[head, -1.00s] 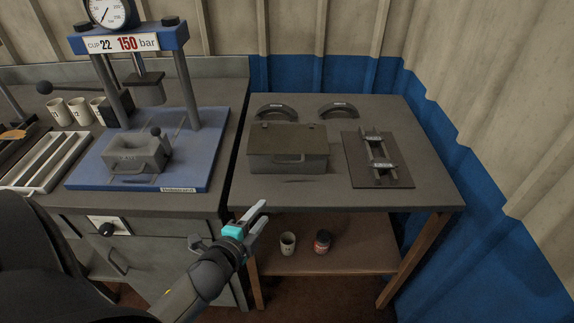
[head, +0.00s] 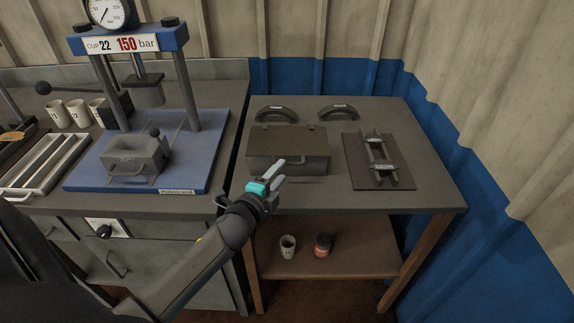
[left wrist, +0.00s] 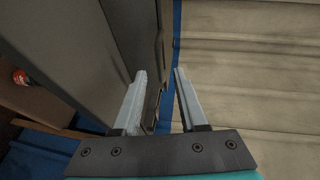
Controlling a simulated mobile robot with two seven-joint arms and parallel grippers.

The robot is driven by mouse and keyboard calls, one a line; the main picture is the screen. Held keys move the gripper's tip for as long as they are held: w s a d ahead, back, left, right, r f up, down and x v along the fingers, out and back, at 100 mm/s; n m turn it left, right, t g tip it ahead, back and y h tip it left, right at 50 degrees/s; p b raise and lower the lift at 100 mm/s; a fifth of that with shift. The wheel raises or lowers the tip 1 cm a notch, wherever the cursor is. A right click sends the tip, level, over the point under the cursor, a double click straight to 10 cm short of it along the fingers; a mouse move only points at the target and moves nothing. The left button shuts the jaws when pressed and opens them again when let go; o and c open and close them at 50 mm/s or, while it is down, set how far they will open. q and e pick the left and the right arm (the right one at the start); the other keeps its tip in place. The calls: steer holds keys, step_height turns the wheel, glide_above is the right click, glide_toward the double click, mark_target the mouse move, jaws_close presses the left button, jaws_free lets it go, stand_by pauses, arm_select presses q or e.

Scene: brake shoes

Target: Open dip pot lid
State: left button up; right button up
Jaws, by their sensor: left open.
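The dip pot is a grey box on the right table, and its flat brown-grey lid (head: 287,138) lies closed on top. The front wall of the dip pot (head: 275,162) faces me; its front handle is partly hidden by my gripper. My left gripper (head: 276,172) is open and empty, in front of the dip pot's lower front. I cannot tell whether the fingers touch the pot. My right gripper is not in view.
Two curved brake shoes (head: 276,113) lie behind the pot. A dark plate with a fixture (head: 378,160) lies to its right. A blue-based press (head: 150,150) stands on the left bench. A cup (head: 287,246) and a red jar (head: 323,245) stand on the lower shelf.

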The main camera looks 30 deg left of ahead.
mark_target(287, 164)
arm_select(q)
steer(key=shift+b+x, duration=0.4)
steer(key=shift+x, duration=2.35)
jaws_close()
steer(key=shift+f, duration=0.1)
